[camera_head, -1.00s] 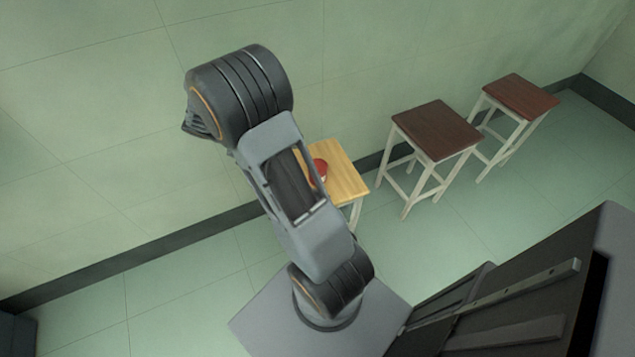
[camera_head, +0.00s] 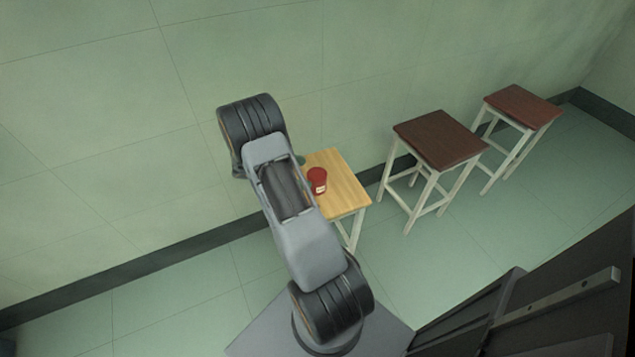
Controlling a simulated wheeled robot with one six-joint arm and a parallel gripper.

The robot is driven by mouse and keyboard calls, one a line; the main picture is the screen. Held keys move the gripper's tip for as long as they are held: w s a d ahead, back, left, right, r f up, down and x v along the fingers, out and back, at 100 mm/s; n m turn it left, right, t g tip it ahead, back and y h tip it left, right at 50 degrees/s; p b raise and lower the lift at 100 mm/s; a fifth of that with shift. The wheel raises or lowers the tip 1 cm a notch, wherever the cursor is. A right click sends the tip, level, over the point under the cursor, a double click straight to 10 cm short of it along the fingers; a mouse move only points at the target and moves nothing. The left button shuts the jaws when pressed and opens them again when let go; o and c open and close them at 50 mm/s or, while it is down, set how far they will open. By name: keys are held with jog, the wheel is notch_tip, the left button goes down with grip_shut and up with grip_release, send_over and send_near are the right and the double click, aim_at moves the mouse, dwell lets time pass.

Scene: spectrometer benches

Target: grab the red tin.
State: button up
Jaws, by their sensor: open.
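The red tin (camera_head: 318,180) stands on the light wooden top of a small stool (camera_head: 345,190), near its left side. It has a pale patch low on its side. My arm passes just left of the tin and covers the left part of that stool top. My gripper does not show; the arm's far end bends away at the upper left and its tip is hidden.
Two stools with dark brown tops, one nearer (camera_head: 440,138) and one farther (camera_head: 524,105), stand to the right along the green wall (camera_head: 400,60). Open floor (camera_head: 400,265) lies in front of the stools.

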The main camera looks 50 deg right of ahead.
aim_at(313, 175)
jog(key=shift+f+b+x, duration=0.2)
jog(key=shift+b+x, duration=0.3)
jog(key=shift+x, duration=2.4)
jog(key=shift+a, duration=0.1)
jog(key=shift+c, duration=0.4)
jog(key=shift+w, duration=0.1)
jog(key=c, duration=1)
jog(key=shift+r, duration=0.1)
